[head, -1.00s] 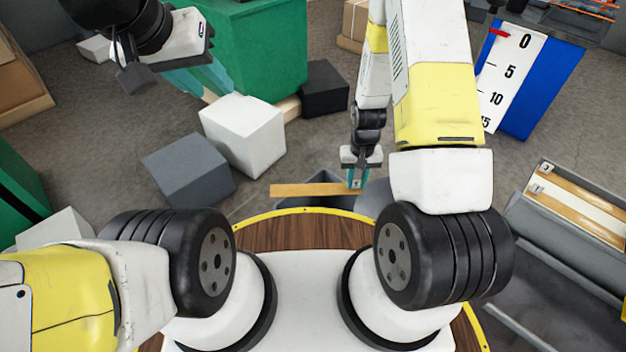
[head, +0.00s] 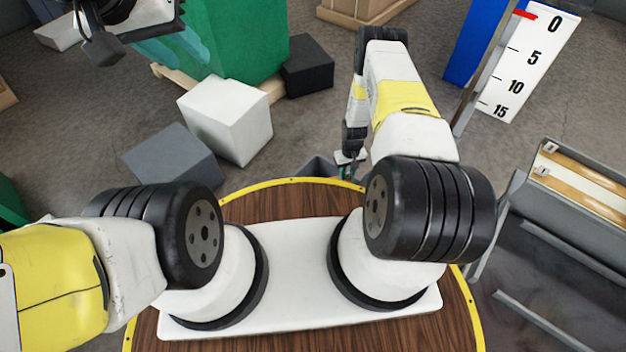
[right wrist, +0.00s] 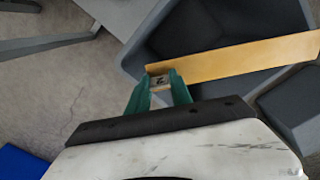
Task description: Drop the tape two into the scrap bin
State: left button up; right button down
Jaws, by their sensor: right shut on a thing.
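My right gripper (right wrist: 160,92) is shut on the end piece of the tape, a long flat yellow-orange strip (right wrist: 240,58). The strip extends rightward across the open mouth of a dark grey bin (right wrist: 135,57), which I take as the scrap bin. I cannot tell whether the strip touches the rim. In the head view the right gripper (head: 347,170) is beside the bin (head: 318,166), just past the round wooden top; the strip cannot be made out there. My left gripper (head: 185,45) is at the upper left, away from the bin; its finger gap is unclear.
White (head: 230,118) and grey (head: 172,158) blocks lie on the floor left of the bin. A green box (head: 235,35) and black block (head: 306,66) stand behind. A grey rack with strips (head: 580,185) stands right, below a white scale board (head: 530,65).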

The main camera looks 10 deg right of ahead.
aim_at(347, 178)
jog(key=shift+f, duration=2.35)
jog(key=c, duration=1.1)
grip_release()
jog(key=shift+r, duration=0.1)
notch_tip(347, 178, up, 8)
jog(key=shift+f, duration=0.2)
